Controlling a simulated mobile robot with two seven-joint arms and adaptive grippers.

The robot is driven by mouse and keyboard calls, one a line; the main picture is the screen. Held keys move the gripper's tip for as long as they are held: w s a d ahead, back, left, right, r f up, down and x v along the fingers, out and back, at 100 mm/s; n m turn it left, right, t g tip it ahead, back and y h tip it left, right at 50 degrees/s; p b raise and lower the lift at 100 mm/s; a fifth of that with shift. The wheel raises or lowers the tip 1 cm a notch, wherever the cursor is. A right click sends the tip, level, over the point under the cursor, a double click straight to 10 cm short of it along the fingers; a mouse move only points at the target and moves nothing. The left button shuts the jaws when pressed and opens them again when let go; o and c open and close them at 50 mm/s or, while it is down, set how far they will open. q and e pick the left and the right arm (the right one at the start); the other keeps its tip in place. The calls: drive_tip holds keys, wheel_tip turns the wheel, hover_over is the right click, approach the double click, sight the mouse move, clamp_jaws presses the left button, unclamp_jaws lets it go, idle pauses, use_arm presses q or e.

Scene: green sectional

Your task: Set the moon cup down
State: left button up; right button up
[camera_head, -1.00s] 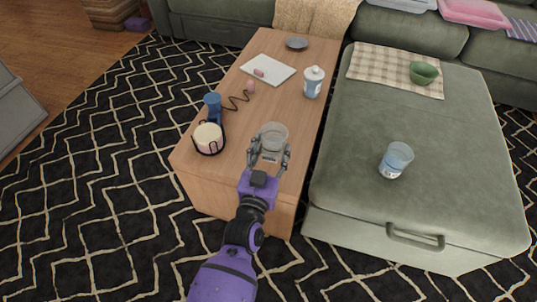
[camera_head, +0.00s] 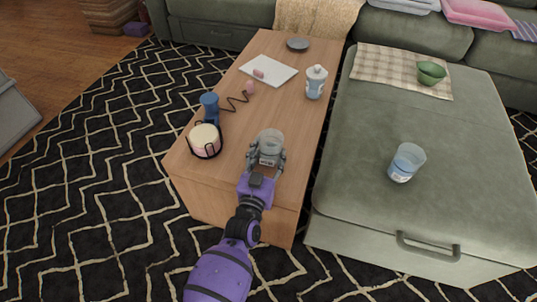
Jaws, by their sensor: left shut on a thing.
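My left gripper (camera_head: 266,160) is shut on a clear glass cup (camera_head: 271,141), which I take to be the moon cup. The cup is upright, with a small pale mark low on its front; I cannot make out a moon. It is over the near right part of the wooden table (camera_head: 225,180). Whether its base touches the tabletop cannot be told, as the fingers hide it. My right gripper is not in view. A second clear bluish cup (camera_head: 407,161) with a label stands on the green ottoman at the right.
A candle in a black holder (camera_head: 205,140), a blue object (camera_head: 210,106), a white bottle (camera_head: 316,80), a white board (camera_head: 268,71) and a grey dish (camera_head: 297,44) are on the table. A green bowl (camera_head: 430,72) sits on the checked cloth (camera_head: 380,66). The table's middle is clear.

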use_arm(q)
drive_tip(key=shift+f, duration=0.1)
drive_tip(key=o, duration=1.2)
drive_tip(key=shift+f, duration=0.1)
